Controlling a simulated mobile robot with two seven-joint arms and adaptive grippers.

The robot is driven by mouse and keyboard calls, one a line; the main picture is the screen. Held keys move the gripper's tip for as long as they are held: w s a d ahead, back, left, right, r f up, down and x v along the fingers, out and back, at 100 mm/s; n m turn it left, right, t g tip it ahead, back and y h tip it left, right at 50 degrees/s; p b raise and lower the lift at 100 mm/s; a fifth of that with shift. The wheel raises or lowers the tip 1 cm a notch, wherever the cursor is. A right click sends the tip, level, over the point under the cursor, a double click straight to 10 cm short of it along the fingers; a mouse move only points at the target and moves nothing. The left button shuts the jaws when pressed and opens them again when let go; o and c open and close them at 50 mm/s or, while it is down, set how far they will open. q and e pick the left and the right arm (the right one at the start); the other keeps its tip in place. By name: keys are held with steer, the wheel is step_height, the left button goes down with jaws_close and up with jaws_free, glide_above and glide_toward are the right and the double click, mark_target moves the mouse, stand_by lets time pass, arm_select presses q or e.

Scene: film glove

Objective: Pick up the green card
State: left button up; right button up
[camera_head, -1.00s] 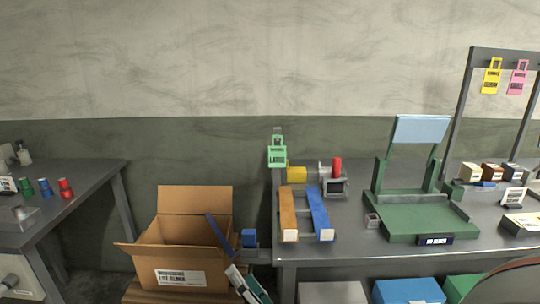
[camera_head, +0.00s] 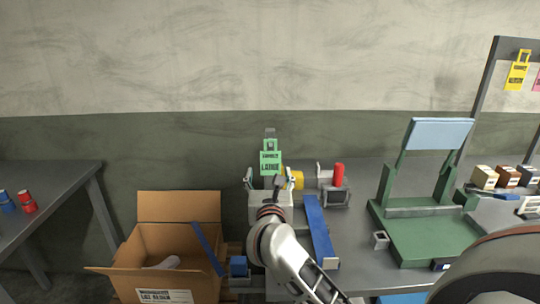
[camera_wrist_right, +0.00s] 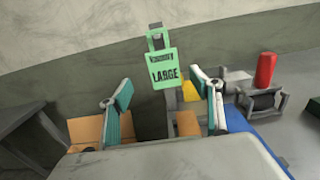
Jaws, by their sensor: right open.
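The green card (camera_head: 270,163) hangs upright from a small grey post at the back left corner of the workbench. It carries dark lettering that reads LARGE in the right wrist view (camera_wrist_right: 164,70). My right gripper (camera_head: 269,178) is in front of the card, with its two fingers spread apart. In the right wrist view the open fingers (camera_wrist_right: 162,92) stand left and right of the card's lower part, and nothing is between them in their grip. Whether the card lies within the fingers' depth is hard to tell. My left gripper is not in view.
A yellow block (camera_head: 293,178) and a red cylinder (camera_head: 338,175) in a grey holder stand right of the card. A blue bar (camera_head: 318,228) lies on the workbench. An open cardboard box (camera_head: 180,205) stands below left. A green stand (camera_head: 418,235) is to the right.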

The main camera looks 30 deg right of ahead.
mark_target(270, 160)
steer(key=x, duration=0.7)
steer(key=shift+w+d+p, duration=0.15)
steer(key=shift+d+p, duration=0.2)
steer(key=shift+d, duration=0.1)
steer(key=shift+c, duration=0.4)
steer(key=c, duration=0.8)
